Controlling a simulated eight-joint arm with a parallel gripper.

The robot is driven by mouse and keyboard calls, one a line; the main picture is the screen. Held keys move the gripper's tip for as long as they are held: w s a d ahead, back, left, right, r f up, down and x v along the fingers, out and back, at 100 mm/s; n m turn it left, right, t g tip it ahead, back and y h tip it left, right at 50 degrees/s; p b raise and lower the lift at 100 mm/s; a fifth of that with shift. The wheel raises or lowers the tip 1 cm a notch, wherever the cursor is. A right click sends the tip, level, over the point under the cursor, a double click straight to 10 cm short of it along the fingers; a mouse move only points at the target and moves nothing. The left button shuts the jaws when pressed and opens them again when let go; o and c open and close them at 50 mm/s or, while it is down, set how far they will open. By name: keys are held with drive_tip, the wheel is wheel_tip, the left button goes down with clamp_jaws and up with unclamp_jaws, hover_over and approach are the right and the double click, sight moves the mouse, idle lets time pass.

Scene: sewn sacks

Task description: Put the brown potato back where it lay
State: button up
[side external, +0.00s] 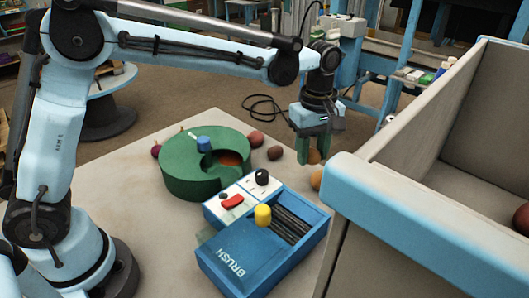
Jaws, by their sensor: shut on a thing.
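My gripper (309,153) points down beside the right part of the table, behind the blue box. Its green fingers are shut on a brown roundish thing, which looks like the brown potato (315,157). The fingers hide part of it, and I cannot tell whether it touches the tabletop. Another orange-brown round thing (317,181) lies just in front of the gripper, near the crate's corner. A reddish-brown one (274,153) and a dark red one (256,139) lie to the left of the gripper.
A green round device (185,175) with a blue knob stands left. A blue box marked BRUSH (240,262), with a yellow knob, stands in front. A large blue-rimmed crate (400,205) blocks the right and holds a red thing (521,219). The table's front left (140,230) is clear.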

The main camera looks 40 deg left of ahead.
hover_over(295, 168)
wheel_tip(295, 168, down, 7)
drive_tip(key=shift+s+r, duration=0.15)
drive_tip(key=shift+r, duration=0.05)
drive_tip(key=shift+f, duration=2)
drive_tip(key=shift+f, duration=0.1)
drive_tip(key=o, duration=1.1)
